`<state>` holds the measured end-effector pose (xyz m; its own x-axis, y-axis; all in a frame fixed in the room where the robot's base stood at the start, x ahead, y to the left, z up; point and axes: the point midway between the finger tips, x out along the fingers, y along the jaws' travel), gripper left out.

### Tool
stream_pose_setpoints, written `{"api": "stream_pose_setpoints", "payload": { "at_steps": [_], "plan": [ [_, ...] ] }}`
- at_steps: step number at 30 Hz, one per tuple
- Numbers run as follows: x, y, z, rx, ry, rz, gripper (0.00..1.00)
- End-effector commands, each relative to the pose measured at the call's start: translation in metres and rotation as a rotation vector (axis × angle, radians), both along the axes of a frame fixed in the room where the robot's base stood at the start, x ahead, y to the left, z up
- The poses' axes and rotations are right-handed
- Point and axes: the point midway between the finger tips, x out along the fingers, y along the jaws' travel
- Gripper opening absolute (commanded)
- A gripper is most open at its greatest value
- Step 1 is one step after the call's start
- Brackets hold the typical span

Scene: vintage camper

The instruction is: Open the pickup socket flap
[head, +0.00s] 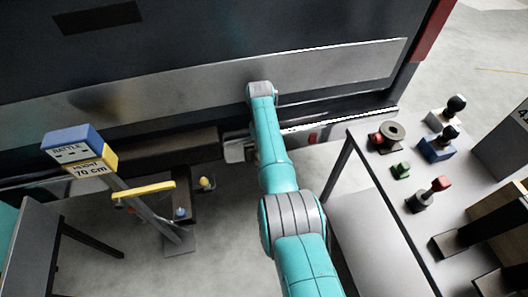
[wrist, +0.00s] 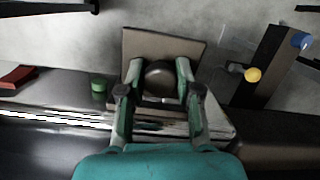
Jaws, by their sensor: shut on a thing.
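In the wrist view, a square grey-brown plate (wrist: 140,45), seemingly the pickup socket flap, carries a round dark boss at its middle. My gripper (wrist: 160,72) has one green finger on each side of this boss and is shut on the flap piece. A pale metal housing (wrist: 217,122) lies just below the plate and is partly hidden by the fingers. In the head view, the grey housing (head: 236,148) shows low on the vehicle's rear, left of my arm. My arm hides the fingers and most of the flap there. I cannot tell the flap's exact angle.
A grey table (head: 400,222) with several small knobbed objects stands to the right. A height stand (head: 73,143) marked 70 cm stands at left. A yellow-knobbed fixture (wrist: 253,75) is right of the flap. A green cylinder (wrist: 98,87) and red block (wrist: 17,77) are to its left.

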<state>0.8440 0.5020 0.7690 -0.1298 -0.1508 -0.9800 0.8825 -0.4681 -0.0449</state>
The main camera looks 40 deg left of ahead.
Motion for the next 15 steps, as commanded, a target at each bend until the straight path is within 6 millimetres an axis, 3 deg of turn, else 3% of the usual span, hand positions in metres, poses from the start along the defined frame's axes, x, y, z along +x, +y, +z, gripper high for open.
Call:
{"api": "stream_pose_setpoints", "payload": {
  "at_steps": [15],
  "plan": [
    [0.0016,0.0,0.0063,-0.034,0.024,0.0,0.0]
  ]
}}
